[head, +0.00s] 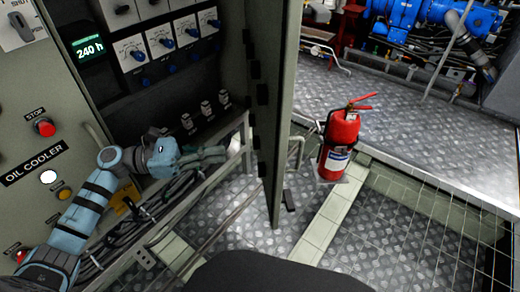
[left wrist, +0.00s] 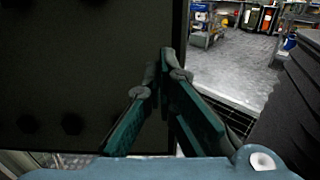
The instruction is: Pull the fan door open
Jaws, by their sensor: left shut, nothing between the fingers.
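A tall grey-green panel (head: 285,90), which looks like the fan door, stands nearly edge-on to the head view, swung out from the cabinet. Its dark inner side with bolts faces left, and a bar handle (head: 298,152) shows on its right side. My left gripper (head: 222,154) is shut and empty, to the left of the panel's inner side, pointing at it. In the left wrist view the teal fingers (left wrist: 166,58) meet at the tips, in front of the dark panel (left wrist: 80,65) near its right edge. I cannot tell whether they touch it. My right gripper is not in view.
The control cabinet (head: 25,100) with gauges, a red stop button (head: 44,127) and an oil cooler label is at left. Cables (head: 150,205) hang below my left arm. A red fire extinguisher (head: 340,143) stands right of the panel. The tread-plate floor (head: 400,235) lies open at right.

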